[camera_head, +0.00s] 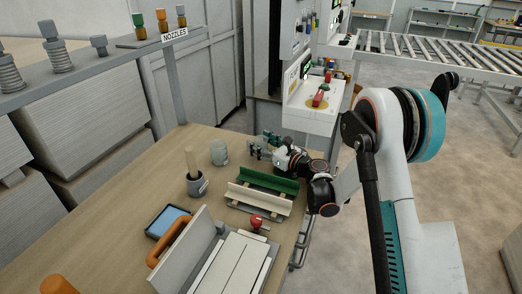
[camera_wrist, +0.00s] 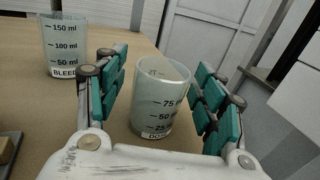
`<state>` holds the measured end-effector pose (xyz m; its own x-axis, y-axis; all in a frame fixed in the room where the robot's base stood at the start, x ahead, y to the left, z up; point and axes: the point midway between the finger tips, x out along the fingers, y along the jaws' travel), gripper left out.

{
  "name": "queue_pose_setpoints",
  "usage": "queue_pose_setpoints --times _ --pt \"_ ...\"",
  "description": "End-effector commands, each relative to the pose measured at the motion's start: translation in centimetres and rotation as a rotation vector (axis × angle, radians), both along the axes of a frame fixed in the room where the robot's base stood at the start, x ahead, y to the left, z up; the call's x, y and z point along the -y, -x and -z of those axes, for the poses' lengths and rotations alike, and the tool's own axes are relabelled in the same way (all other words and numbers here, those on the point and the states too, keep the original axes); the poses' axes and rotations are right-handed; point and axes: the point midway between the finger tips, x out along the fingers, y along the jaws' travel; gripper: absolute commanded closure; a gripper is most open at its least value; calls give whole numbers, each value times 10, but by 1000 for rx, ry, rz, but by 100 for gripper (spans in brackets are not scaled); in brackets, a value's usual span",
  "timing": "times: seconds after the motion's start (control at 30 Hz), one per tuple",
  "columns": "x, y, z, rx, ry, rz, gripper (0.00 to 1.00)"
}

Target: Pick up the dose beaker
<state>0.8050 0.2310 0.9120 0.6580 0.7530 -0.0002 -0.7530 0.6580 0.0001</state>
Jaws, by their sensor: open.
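The dose beaker (camera_wrist: 157,105) is a clear, upright cup with volume marks and a partly visible label starting "DO". In the wrist view it stands on the wooden table between the teal finger pads of my gripper (camera_wrist: 162,100). My gripper is open, with a finger on each side of the beaker and a visible gap at least on the right. In the head view my gripper (camera_head: 262,146) is low over the far part of the table, and the dose beaker is hard to make out among the fingers.
A second clear beaker labelled "BLEED" (camera_wrist: 65,48) stands to the left in the wrist view. In the head view a grey cup (camera_head: 198,187) holds a wooden handle. A green and white channel-shaped fixture (camera_head: 262,191) lies near my wrist. A nozzle rack (camera_head: 160,40) stands behind.

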Motion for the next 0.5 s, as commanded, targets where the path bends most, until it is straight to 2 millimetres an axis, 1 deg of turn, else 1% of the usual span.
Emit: queue_pose_setpoints --times 0.03,0.07,0.1,0.27,0.3,0.5 --pt "0 0 0 0 0 0 37" --pt "0 0 0 0 0 0 39" --pt "0 0 0 0 0 0 48" --pt "0 0 0 0 0 0 84" --pt "0 0 0 0 0 0 87" --pt "0 0 0 0 0 0 87"
